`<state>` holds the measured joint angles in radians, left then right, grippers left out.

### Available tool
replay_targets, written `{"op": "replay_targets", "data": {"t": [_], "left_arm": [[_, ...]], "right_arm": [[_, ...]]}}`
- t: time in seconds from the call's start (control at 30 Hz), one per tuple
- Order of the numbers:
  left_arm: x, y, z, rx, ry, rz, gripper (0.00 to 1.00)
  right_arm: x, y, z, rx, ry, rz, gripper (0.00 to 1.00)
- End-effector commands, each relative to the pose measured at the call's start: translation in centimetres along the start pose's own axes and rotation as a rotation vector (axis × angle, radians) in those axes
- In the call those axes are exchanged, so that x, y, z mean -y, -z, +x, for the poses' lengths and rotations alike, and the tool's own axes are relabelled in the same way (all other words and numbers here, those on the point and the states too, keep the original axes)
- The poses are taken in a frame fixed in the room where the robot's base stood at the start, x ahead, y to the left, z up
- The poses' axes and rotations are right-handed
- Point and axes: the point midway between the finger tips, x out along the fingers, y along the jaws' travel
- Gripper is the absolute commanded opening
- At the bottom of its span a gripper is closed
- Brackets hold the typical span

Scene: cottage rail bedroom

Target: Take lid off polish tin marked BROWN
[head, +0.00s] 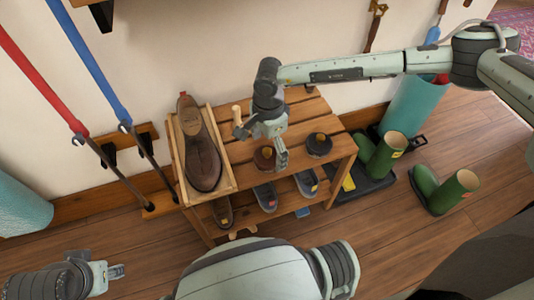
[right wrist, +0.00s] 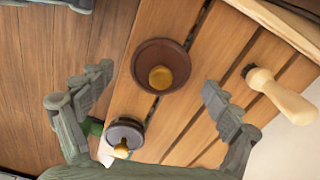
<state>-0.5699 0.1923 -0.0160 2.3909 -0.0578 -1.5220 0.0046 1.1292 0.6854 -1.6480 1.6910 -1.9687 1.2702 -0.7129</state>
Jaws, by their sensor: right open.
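A round reddish-brown tin (head: 264,158) stands on the slatted wooden bench; in the right wrist view its brown lid (right wrist: 143,58) has a yellow-brown knob. A darker grey-black tin (head: 319,145), also with a knob, stands to its right, and it shows lower in the right wrist view (right wrist: 122,131). I cannot read any marking on either tin. My right gripper (head: 282,158) is open and empty, pointing down over the bench close to the brown tin. In the right wrist view its fingers lie apart on either side of the brown tin. My left gripper (head: 118,271) is low at the left, away from the bench.
A wooden-handled brush (right wrist: 280,95) is on the bench beside the brown tin. A brown shoe (head: 203,160) lies in a wooden tray (head: 232,180) at the bench's left. Shoes sit on the shelf below. Green boots (head: 386,155) stand to the right. Slats between the tins are bare.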

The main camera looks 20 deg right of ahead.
Motion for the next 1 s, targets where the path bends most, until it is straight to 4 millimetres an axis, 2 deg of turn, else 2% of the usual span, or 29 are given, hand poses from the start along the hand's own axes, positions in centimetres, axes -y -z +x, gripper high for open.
{"op": "replay_targets", "data": {"t": [0.1,0.3,0.6,0.63,1.0], "left_arm": [[-0.01,-0.01,-0.02,0.0,0.0,0.0,0.4],[-0.01,-0.01,-0.01,0.0,0.0,0.001,0.4],[-0.02,-0.02,-0.02,0.0,0.0,0.001,0.4],[-0.03,-0.02,-0.02,0.0,0.0,0.001,0.4],[-0.01,-0.02,-0.04,0.0,0.0,0.001,0.4]], "right_arm": [[-0.05,-0.05,0.7,0.0,0.0,-0.001,0.9],[-0.03,-0.06,0.7,0.001,0.0,-0.001,0.89],[-0.03,-0.05,0.66,0.001,0.0,-0.001,0.52],[-0.03,-0.05,0.66,0.001,0.0,-0.001,0.5],[-0.01,-0.05,0.5,0.001,0.0,0.0,0.5]]}}
